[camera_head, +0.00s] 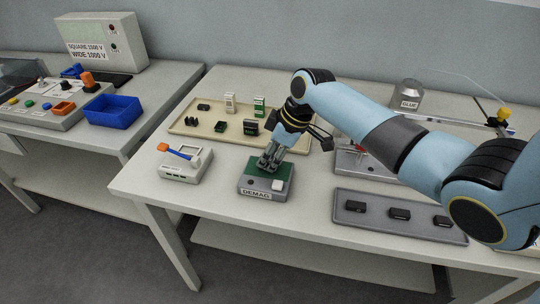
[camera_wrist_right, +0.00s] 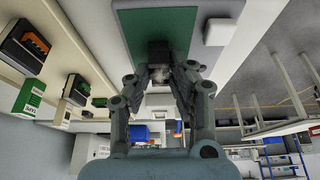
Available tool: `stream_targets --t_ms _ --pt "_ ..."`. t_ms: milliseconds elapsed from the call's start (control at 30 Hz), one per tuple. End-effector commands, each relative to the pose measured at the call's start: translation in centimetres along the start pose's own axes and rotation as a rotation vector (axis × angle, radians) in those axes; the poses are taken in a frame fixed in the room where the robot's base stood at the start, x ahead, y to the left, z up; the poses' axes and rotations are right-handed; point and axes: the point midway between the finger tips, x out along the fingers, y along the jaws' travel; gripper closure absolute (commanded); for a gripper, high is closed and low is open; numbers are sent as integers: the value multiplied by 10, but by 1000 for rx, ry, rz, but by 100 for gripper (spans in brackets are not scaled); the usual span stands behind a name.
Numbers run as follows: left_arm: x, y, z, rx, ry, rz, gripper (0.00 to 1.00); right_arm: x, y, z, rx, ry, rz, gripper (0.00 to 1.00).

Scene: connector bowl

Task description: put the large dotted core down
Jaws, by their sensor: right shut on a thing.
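In the head view the fingers mostly hide the block. My left gripper is not in view.
A beige tray (camera_head: 185,127) behind holds several small dark, white and green pieces. A device with an orange and blue lever (camera_head: 182,152) stands left of the box. A grey tray (camera_head: 372,226) with three dark blocks lies to the right.

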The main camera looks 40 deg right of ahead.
Motion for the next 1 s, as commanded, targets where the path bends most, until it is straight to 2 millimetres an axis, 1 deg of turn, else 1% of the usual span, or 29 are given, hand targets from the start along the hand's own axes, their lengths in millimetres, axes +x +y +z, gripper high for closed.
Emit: stream_targets --t_ms 167,200,367,633,733,867,1000 --pt "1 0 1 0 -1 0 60 1 0 1 0 0 0 100" --pt "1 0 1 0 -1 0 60 2 0 1 0 0 0 78" --pt "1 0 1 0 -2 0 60 1 0 1 0 0 0 57" --pt "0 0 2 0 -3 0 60 0 0 0 0 0 0 57" --pt "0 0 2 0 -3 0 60 -7 1 0 -1 0 2 57" --pt "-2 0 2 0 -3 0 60 -29 1 1 -3 -1 4 57" --pt "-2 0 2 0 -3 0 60 -62 1 1 -4 0 4 57"
